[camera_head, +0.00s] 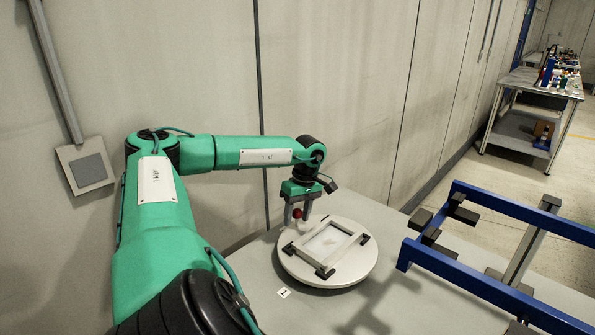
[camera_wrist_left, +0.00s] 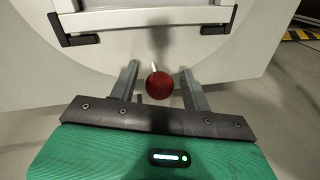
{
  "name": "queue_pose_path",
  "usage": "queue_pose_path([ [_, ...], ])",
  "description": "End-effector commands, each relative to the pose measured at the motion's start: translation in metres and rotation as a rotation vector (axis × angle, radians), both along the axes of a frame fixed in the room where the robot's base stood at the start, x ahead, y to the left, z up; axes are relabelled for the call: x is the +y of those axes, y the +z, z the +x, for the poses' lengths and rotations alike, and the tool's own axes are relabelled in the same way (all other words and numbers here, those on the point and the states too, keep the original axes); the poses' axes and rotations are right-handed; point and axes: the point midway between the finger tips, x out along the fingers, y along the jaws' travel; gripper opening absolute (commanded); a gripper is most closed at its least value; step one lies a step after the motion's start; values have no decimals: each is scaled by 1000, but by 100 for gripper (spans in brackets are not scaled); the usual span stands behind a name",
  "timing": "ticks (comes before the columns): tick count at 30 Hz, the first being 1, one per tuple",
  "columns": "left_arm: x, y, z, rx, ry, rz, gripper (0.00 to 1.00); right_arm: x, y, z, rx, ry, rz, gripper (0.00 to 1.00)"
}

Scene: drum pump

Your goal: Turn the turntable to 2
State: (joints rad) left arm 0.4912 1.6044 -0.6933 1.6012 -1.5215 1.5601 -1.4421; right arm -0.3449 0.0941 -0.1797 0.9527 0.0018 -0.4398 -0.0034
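The turntable (camera_head: 303,272) is a round pale disc on the grey table, with a rectangular frame (camera_head: 328,246) with black corner pieces on top. A red ball knob (camera_head: 296,213) stands on a thin stem at its far-left edge. A small label reading 1 (camera_head: 284,292) lies on the table at the disc's front left; no label 2 is readable. My left gripper (camera_head: 297,222) points down at the knob. In the left wrist view the red knob (camera_wrist_left: 159,85) sits between the two open fingers, with gaps on both sides. My right gripper is not in view.
A blue frame (camera_head: 490,289) with black blocks stands at the right of the table (camera_head: 400,285). A wall runs close behind the turntable. A second workbench (camera_head: 530,85) with coloured parts is far off at the upper right.

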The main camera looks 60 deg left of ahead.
Motion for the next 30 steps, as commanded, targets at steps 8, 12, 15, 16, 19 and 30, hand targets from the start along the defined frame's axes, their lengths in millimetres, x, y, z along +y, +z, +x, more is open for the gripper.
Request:
queue_pose_path([
  [8,0,8,2,-2,0,0,48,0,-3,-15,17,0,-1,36],
  [12,1,31,7,-5,0,0,48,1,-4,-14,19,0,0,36],
  [15,1,54,12,-6,0,-1,48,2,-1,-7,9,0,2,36],
  [16,1,62,14,-6,0,-1,48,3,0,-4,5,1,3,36],
  [19,1,85,18,-6,0,-3,48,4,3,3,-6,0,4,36],
  [30,3,134,26,-1,0,0,48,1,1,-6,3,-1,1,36],
])
